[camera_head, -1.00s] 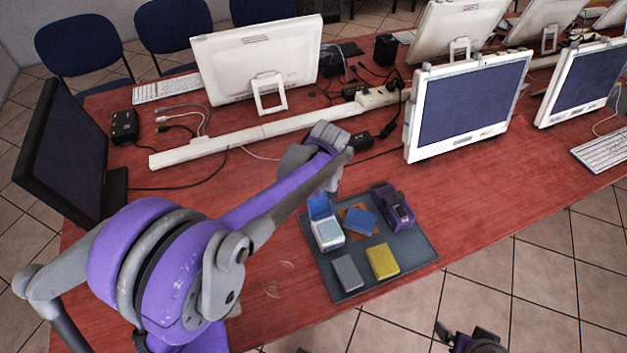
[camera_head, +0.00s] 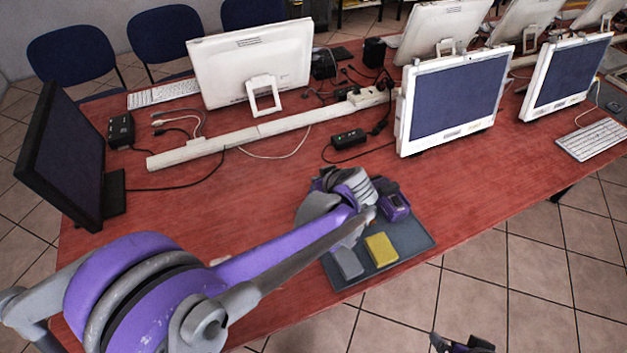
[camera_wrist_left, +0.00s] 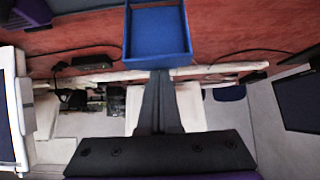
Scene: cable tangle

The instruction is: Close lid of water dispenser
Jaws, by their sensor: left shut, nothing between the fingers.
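The blue lid (camera_wrist_left: 158,32) of the water dispenser shows in the left wrist view as a shallow, hollow blue box with raised edges. My left gripper (camera_wrist_left: 157,74) is shut and empty, its fingertips at the lid's near edge; I cannot tell whether they touch. In the head view my left wrist and forearm cover the dispenser and lid, so their tilt cannot be seen there. My right gripper (camera_head: 461,343) shows only in part at the bottom edge of the head view, away from the table; its jaws are unclear.
A dark grey tray (camera_head: 424,243) holds a yellow block (camera_head: 381,249), a grey block (camera_head: 346,262) and a purple device (camera_head: 395,206) close to my left wrist. Monitors and a white cable duct (camera_head: 215,143) stand behind. The red table (camera_head: 225,195) left of the tray is clear.

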